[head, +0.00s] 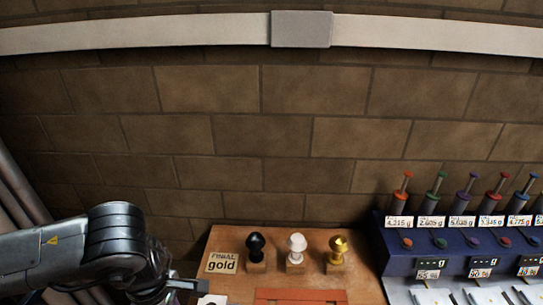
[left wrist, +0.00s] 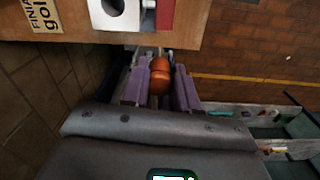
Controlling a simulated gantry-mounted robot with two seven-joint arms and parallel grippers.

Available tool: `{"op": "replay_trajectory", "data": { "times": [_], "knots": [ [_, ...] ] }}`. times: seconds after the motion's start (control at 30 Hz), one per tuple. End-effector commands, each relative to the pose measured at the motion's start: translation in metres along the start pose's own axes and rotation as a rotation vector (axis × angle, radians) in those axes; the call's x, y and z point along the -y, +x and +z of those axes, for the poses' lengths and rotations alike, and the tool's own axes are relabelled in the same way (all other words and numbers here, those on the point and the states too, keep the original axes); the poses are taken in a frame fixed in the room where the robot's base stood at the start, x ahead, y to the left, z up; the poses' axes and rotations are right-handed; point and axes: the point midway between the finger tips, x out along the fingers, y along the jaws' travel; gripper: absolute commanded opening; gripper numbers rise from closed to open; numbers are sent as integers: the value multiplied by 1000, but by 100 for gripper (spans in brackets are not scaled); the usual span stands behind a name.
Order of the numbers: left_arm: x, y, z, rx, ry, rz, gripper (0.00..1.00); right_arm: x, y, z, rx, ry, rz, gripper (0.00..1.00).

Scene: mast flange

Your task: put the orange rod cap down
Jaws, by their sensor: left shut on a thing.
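The orange rod cap (left wrist: 160,76), a rounded orange-brown piece, is between the two purple fingers of my left gripper (left wrist: 161,88) in the left wrist view. The gripper is shut on it, just off the edge of the wooden table (left wrist: 85,20). In the head view my left gripper (head: 188,286) is low at the left, beside the table's left edge; the cap cannot be made out there. My right gripper is in neither view.
A white block (left wrist: 113,22) with a dark round hole sits near the table edge, beside a red piece (left wrist: 166,14). A blue rack (head: 450,250) is at right.

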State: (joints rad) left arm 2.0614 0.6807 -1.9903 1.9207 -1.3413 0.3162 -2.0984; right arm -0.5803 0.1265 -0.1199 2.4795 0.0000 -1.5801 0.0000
Motion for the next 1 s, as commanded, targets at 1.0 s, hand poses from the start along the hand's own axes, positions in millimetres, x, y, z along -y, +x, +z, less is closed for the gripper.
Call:
{"op": "replay_trajectory", "data": {
  "times": [1.0],
  "knots": [
    [-16,-90,7,24,-2218,-12,0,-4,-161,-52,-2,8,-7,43]
  ]
}}
